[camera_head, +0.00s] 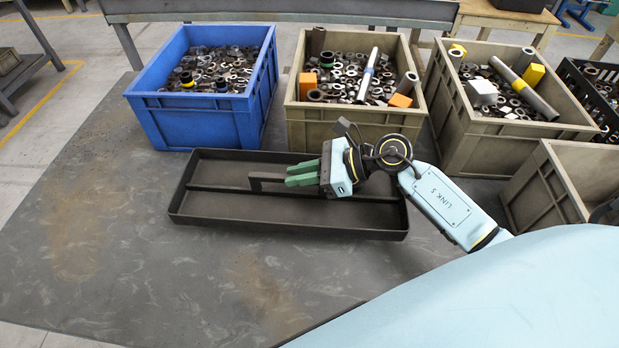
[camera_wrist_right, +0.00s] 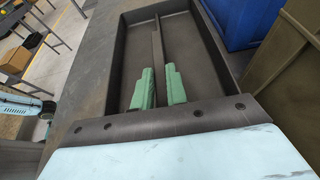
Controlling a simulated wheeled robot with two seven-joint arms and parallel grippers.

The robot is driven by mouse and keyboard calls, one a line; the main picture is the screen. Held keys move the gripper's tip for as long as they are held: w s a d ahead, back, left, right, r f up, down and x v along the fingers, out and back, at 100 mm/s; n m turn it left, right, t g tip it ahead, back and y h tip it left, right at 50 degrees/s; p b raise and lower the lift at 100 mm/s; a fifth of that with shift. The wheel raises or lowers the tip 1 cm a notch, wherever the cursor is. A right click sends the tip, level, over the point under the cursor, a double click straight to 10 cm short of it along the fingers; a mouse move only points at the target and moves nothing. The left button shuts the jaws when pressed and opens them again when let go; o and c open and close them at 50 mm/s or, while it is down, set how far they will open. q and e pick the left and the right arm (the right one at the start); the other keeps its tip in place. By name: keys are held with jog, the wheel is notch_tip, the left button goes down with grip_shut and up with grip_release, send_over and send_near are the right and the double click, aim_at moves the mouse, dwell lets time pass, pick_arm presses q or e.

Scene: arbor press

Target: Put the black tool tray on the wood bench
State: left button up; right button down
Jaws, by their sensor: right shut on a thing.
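The black tool tray (camera_head: 285,219) is a long, shallow, empty tray with a raised handle (camera_head: 262,178) along its middle. It lies level at the grey table, in front of the blue crate; I cannot tell whether it touches the table. My right gripper (camera_head: 303,175) is shut on the handle, its green fingers on either side of it. In the right wrist view the fingers (camera_wrist_right: 160,90) straddle the handle bar inside the tray. The wood bench (camera_head: 483,13) is at the back right, partly hidden.
A blue crate (camera_head: 203,126), a beige crate (camera_head: 345,128) and another beige crate (camera_head: 452,133) hold metal parts behind the tray. An empty beige crate (camera_head: 540,190) is at right. The grey table (camera_head: 110,235) is clear at left and front. A dark object (camera_head: 522,4) sits on the bench.

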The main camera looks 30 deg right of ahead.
aim_at(286, 191)
jog(key=shift+f, duration=0.35)
notch_tip(286, 191, down, 3)
jog(key=shift+f, duration=0.35)
jog(key=shift+w, duration=0.1)
jog(key=shift+f+b, duration=0.2)
jog(key=shift+b, duration=0.1)
jog(key=c, duration=1.5)
grip_release()
pick_arm(q)
jog(key=shift+w+f, duration=0.3)
jog(key=shift+w, duration=0.15)
pick_arm(e)
jog(key=shift+o, duration=0.5)
pick_arm(q)
jog(key=shift+s, duration=0.1)
